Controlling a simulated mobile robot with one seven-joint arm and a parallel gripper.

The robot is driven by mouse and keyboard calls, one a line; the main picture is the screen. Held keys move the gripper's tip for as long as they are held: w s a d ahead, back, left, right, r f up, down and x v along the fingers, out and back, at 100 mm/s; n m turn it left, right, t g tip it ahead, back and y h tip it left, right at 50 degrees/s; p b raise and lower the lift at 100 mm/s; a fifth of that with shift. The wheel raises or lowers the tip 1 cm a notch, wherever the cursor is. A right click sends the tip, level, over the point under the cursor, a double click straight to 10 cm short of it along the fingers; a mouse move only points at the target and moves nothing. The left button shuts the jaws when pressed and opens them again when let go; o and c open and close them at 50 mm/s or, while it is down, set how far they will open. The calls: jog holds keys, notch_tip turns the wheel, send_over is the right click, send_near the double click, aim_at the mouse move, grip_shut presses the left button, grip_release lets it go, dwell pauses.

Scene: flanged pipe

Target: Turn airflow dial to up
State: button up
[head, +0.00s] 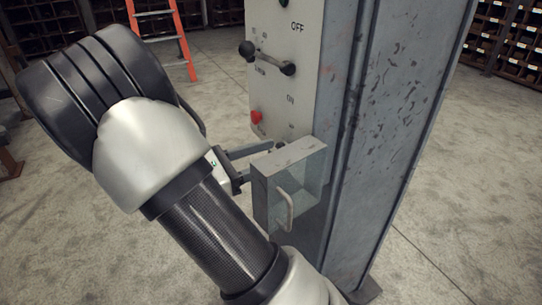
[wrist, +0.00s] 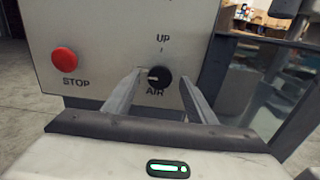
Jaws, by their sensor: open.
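The airflow dial (wrist: 159,77) is a round black knob on the pale panel (wrist: 110,45) in the wrist view, with "UP" printed above it and "AIR" below. A small pale mark on the knob points left, away from "UP". My gripper (wrist: 160,80) is open, with one finger on each side of the dial; I cannot tell whether either finger touches it. In the head view my gripper (head: 262,161) reaches the lower part of the panel, and the dial is not clearly visible there.
A red STOP button (wrist: 64,60) sits left of the dial. A clear box with a handle (head: 286,208) stands beside my gripper. A grey steel column (head: 390,120) stands at right. An orange ladder (head: 162,38) is behind.

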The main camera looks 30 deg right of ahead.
jog(key=shift+d, duration=0.35)
jog(key=c, duration=1)
jog(key=shift+c, duration=0.2)
